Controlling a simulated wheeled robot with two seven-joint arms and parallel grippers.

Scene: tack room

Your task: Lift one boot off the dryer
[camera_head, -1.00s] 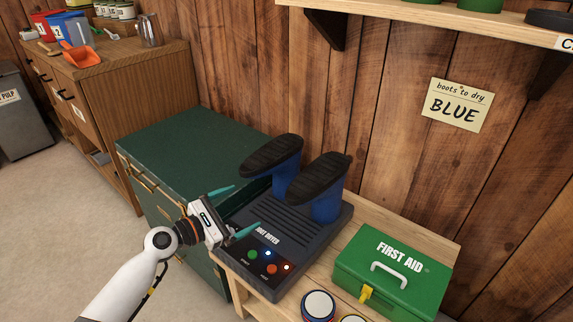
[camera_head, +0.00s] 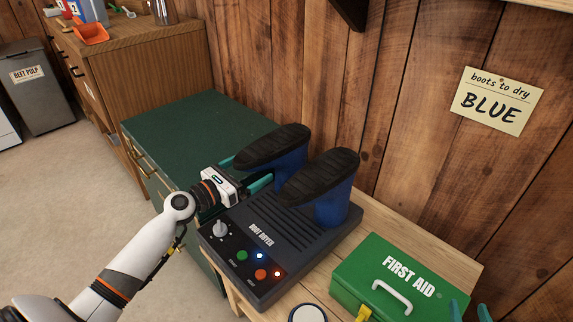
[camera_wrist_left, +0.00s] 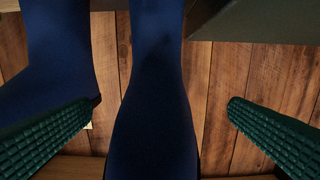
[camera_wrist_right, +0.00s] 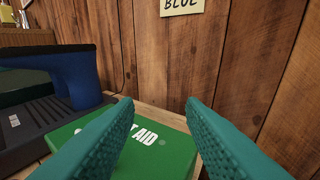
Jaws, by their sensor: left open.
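Two blue boots with black soles stand upside down on the dark boot dryer (camera_head: 235,262). The left boot (camera_head: 290,164) and the right boot (camera_head: 335,208) are side by side. My left gripper (camera_head: 247,173) is open at the left boot; in the left wrist view a blue boot shaft (camera_wrist_left: 152,100) lies between its spread fingers, with the other boot (camera_wrist_left: 45,55) at the left. I see gaps beside the shaft, most clearly on the right. My right gripper (camera_head: 470,311) is open and empty by the first aid box, its fingers spread in the right wrist view (camera_wrist_right: 159,103).
A green first aid box (camera_head: 362,268) sits right of the dryer on the wooden bench, with a round tin (camera_head: 308,313) in front. A green-topped cabinet (camera_head: 190,125) stands behind left. A "boots to dry BLUE" note (camera_head: 497,101) is on the plank wall.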

